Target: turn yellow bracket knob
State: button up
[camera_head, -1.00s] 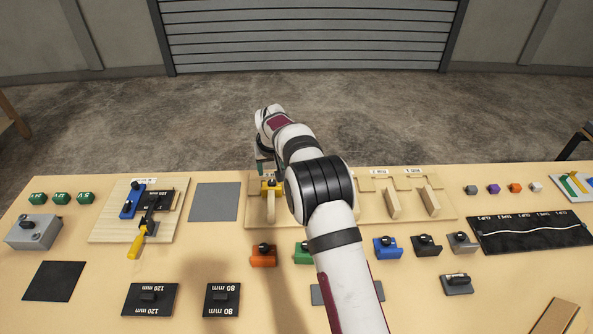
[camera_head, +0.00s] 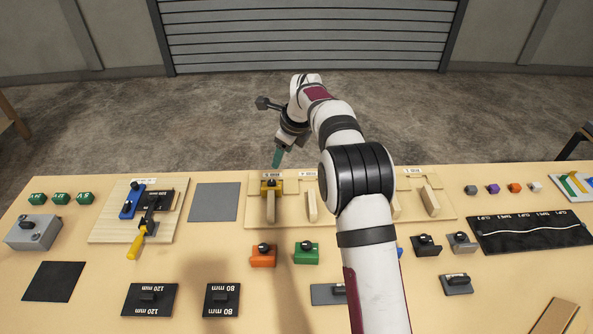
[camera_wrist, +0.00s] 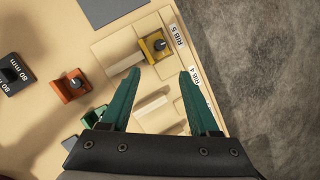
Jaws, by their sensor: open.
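The yellow bracket (camera_head: 271,188) sits at the back end of the leftmost upright wooden rib on the wooden board, with a dark knob (camera_head: 271,181) on top. In the wrist view the yellow bracket (camera_wrist: 153,46) lies just beyond the left fingertip, beside the "RIB 5" label, and its round knob (camera_wrist: 159,44) shows a light pointer mark. My gripper (camera_head: 279,158) is raised above the back edge of the board, apart from the bracket. Its two green fingers (camera_wrist: 160,77) are spread with nothing between them.
An orange bracket (camera_head: 263,256) and a green bracket (camera_head: 306,253) stand in front of the board (camera_head: 338,214). More wooden ribs stand to the right, partly behind my arm. A grey mat (camera_head: 214,202) lies flat to the left. The concrete floor begins behind the table.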

aim_at(272, 182)
jog(key=w+a+f+m, duration=0.1)
jog(key=f, duration=0.4)
jog(key=w+a+f+m, duration=0.1)
jog(key=w+f, duration=0.1)
jog(key=f, duration=0.3)
jog(key=w+a+f+m, duration=0.1)
jog(key=w+f+m, duration=0.1)
jog(key=f, duration=0.2)
jog(key=shift+a+f, duration=0.25)
jog(key=shift+f, duration=0.15)
jog(key=shift+s+r+m, duration=0.1)
jog(key=shift+m, duration=0.3)
jog(key=shift+s+r+m, duration=0.1)
jog(key=shift+r+m, duration=0.25)
jog(key=shift+m, duration=0.05)
jog(key=v, duration=1.5)
jog(key=s+d+r+n+h, duration=0.1)
jog(key=s+r+n, duration=0.1)
jog(key=s+n, duration=0.3)
jog(key=s+d+r+n+h, duration=0.1)
jog(key=s+r+n, duration=0.2)
jog(key=n, duration=0.9)
jog(key=s+d+r+n+g+h, duration=0.1)
jog(key=s+r+n, duration=0.1)
jog(key=s+n, duration=0.5)
jog(key=shift+r+n, duration=0.4)
jog(key=shift+n, duration=0.3)
jog(key=shift+w, duration=0.1)
